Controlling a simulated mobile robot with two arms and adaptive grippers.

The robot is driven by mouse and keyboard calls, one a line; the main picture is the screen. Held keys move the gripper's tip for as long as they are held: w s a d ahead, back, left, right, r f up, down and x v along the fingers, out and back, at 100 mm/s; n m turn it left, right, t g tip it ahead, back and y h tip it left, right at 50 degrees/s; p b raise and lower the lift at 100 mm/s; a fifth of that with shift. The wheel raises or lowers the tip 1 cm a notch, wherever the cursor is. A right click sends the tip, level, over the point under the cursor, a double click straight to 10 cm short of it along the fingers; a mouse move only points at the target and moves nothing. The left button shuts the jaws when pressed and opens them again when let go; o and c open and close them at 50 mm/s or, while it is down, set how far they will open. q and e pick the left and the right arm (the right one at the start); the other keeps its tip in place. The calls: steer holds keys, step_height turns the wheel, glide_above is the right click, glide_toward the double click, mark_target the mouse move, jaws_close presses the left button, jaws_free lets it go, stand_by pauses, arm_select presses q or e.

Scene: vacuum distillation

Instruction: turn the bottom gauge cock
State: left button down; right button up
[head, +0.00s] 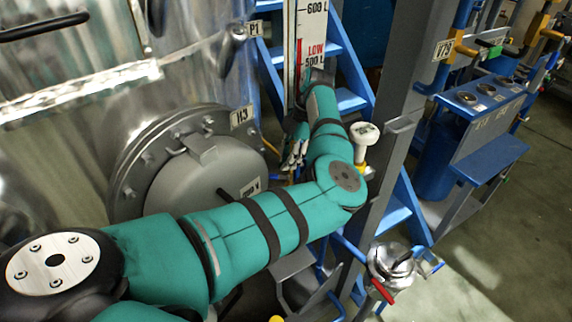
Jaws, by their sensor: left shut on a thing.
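The level gauge (291,50) is a white upright board with a red line and the marks 600 L and LOW 500 L, at the top middle. My left arm comes in from the lower left and bends up in front of it. My left gripper (294,152) is just below the gauge's visible part, small and partly covered by my own arm. It is shut at the place of the bottom gauge cock. The cock itself is hidden by the gripper and the arm, so its handle angle cannot be told. My right gripper is not in view.
A steel vessel with a round bolted manway (190,172) fills the left. Blue stairs (345,98) and a grey post (398,120) stand close to the arm. A white-headed instrument (364,133) is near the elbow. A valve with a red handle (382,291) is lower right.

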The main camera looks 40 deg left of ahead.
arm_select(q)
steer(key=shift+w+d+r+g+y+b, duration=0.1)
steer(key=shift+w+r+g+y+b, duration=0.2)
steer(key=shift+g+b, duration=0.45)
steer(key=shift+w+r+g+y+b, duration=0.25)
steer(key=shift+g+b, duration=0.3)
steer(key=shift+b, duration=0.3)
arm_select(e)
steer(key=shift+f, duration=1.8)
